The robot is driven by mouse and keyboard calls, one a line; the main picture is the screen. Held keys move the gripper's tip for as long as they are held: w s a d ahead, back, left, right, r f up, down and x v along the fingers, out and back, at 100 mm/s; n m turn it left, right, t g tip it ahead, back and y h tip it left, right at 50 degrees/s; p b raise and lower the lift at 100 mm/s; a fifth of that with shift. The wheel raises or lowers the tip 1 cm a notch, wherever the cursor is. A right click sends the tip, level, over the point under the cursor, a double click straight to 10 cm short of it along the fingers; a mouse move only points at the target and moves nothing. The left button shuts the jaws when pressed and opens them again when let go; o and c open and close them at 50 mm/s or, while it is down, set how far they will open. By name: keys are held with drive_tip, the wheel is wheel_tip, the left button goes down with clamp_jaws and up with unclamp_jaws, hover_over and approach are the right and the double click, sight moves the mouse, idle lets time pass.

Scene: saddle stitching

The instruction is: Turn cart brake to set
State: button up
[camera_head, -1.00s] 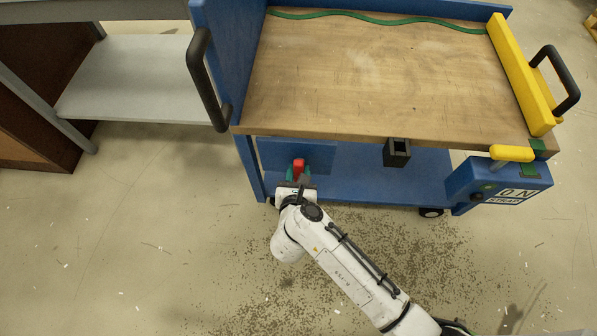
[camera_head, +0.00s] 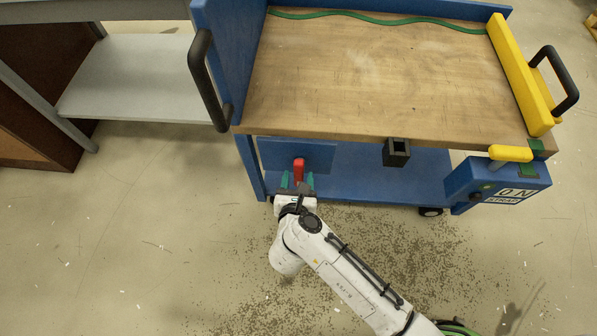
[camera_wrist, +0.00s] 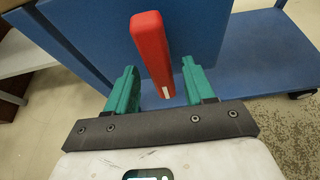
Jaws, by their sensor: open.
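The cart (camera_head: 390,80) is blue with a wooden top. A red lever (camera_head: 299,170), which looks like the cart brake, stands at the lower left of the cart's front, before a blue panel. It also shows in the wrist view (camera_wrist: 152,48). My gripper (camera_head: 297,181) is open, and its green fingers stand apart on either side of the lever's lower part. In the wrist view my gripper (camera_wrist: 158,88) has the lever between the fingers, with gaps visible on both sides. The lever's foot is hidden behind the gripper.
A black holder (camera_head: 397,153) hangs at the cart's front edge. A blue box with a yellow handle (camera_head: 511,153) is at the right. A black cart handle (camera_head: 207,80) sticks out at the left. A grey shelf (camera_head: 135,80) stands further left. The floor in front is clear apart from scattered debris.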

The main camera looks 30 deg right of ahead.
drive_tip(key=p+v, duration=0.1)
drive_tip(key=v, duration=0.7)
drive_tip(key=shift+f, duration=0.1)
